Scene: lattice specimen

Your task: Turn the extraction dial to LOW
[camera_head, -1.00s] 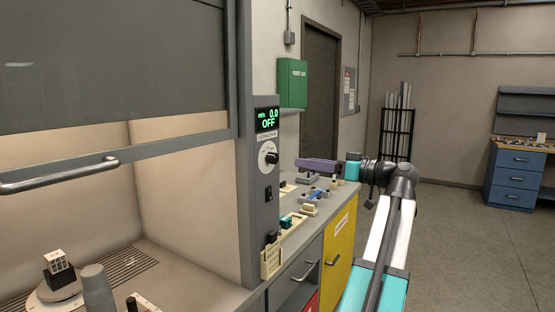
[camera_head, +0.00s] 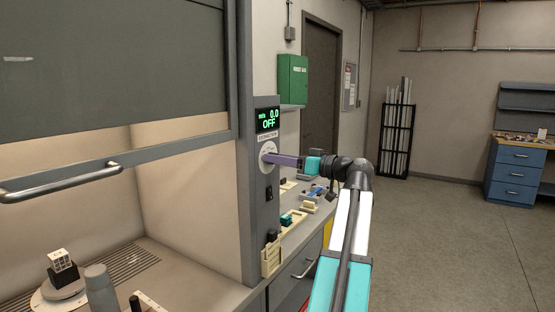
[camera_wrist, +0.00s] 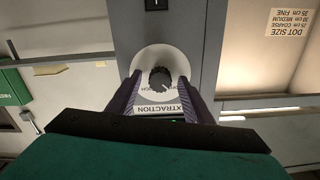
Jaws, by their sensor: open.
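The extraction dial (camera_wrist: 159,77) is a black knob on a round white plate (camera_wrist: 147,60) on the grey fume hood post. In the wrist view it sits between the two purple fingers of my gripper (camera_wrist: 160,92), which are apart, one on each side of it. I cannot tell whether either finger touches the knob. In the head view my gripper (camera_head: 273,158) reaches the dial plate from the right and hides the knob. The display (camera_head: 268,120) above reads 0.0 and OFF.
A dark switch (camera_head: 269,193) sits on the post below the dial. The raised hood sash has a bar handle (camera_head: 62,184) at left. A counter with small parts (camera_head: 291,219) lies below my arm. A green box (camera_head: 292,80) hangs on the wall behind.

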